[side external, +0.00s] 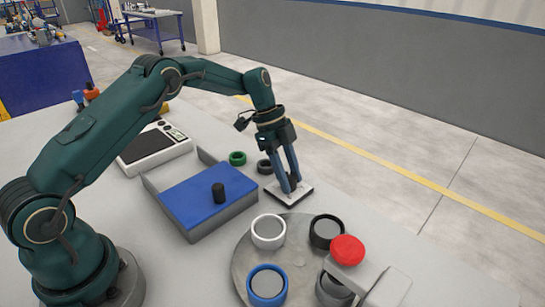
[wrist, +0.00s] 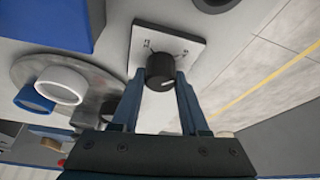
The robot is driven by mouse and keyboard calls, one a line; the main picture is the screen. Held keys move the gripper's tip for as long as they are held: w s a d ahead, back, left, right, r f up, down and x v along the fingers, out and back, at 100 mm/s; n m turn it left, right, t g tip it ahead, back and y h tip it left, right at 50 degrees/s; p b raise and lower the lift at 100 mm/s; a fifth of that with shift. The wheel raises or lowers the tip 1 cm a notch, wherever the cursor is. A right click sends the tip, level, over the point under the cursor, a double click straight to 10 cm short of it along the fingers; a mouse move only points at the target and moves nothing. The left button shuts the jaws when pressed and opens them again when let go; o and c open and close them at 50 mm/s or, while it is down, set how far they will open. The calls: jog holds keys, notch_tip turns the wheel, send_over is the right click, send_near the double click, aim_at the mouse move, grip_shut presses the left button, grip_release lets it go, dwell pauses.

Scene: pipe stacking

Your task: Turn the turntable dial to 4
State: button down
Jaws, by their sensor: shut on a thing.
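The turntable dial is a black round knob (wrist: 160,71) with a white pointer mark, on a square white plate (wrist: 179,45) with small markings too small to read. My gripper (wrist: 158,84) is shut on the knob, one finger on each side, in the wrist view. In the side external view my gripper (side external: 290,189) points down onto the white plate (side external: 302,193), and its fingers hide the knob. The grey round turntable (side external: 242,262) stands in front of the plate, bearing a white ring, a black ring, a blue ring and a dark grey ring.
A red button (side external: 347,249) on a grey housing is at the turntable's right edge. A scale (side external: 153,147) stands further left.

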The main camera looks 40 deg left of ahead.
aim_at(290, 175)
dwell(0.3)
jog(key=shift+c, duration=2.1)
grip_release()
jog(key=shift+v, duration=2.55)
